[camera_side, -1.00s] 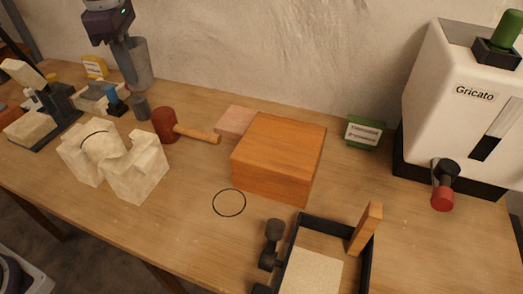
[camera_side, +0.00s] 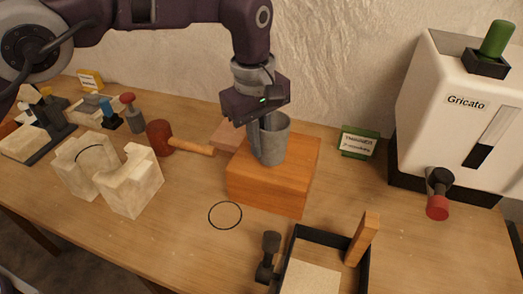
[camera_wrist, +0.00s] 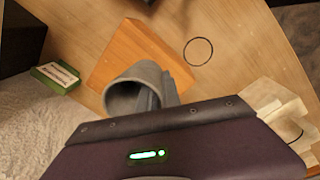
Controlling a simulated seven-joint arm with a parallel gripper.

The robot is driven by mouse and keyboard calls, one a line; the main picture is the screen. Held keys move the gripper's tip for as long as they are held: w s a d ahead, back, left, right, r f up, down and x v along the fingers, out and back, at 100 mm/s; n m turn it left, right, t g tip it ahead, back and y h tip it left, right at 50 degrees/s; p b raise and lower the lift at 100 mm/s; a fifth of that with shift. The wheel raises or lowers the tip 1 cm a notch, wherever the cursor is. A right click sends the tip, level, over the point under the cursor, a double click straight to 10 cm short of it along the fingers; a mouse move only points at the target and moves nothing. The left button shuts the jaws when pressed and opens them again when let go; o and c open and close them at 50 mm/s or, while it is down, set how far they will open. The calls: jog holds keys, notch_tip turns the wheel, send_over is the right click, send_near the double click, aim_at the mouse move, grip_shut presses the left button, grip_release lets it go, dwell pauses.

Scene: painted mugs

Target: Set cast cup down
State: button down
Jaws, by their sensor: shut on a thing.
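The cast cup (camera_side: 274,139) is a grey, tapered cup, upright at the wooden block in the side view. My gripper (camera_side: 256,135) is shut on the cup's wall from the left. The cup's base appears over the top of the orange-brown wooden block (camera_side: 265,188); I cannot tell whether it touches. In the wrist view the cup (camera_wrist: 137,88) shows its open mouth, with the block (camera_wrist: 140,52) behind it. The fingertips are partly hidden by the cup.
A black ring mark (camera_side: 225,215) lies on the bare table in front of the block. A mallet (camera_side: 160,138) and pale mould halves (camera_side: 110,173) are left. A black-framed tray (camera_side: 322,265) is front right; a white machine (camera_side: 450,110) stands right. A green-framed card (camera_side: 359,142) is behind.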

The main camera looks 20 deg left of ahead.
jog(key=shift+f, duration=1.1)
jog(key=shift+f, duration=0.15)
jog(key=c, duration=1.5)
grip_release()
jog(key=shift+c, duration=0.2)
notch_tip(320, 180, up, 12)
jog(key=shift+s+a+r, duration=0.2)
jog(key=shift+s+a, duration=0.05)
jog(key=shift+s, duration=0.1)
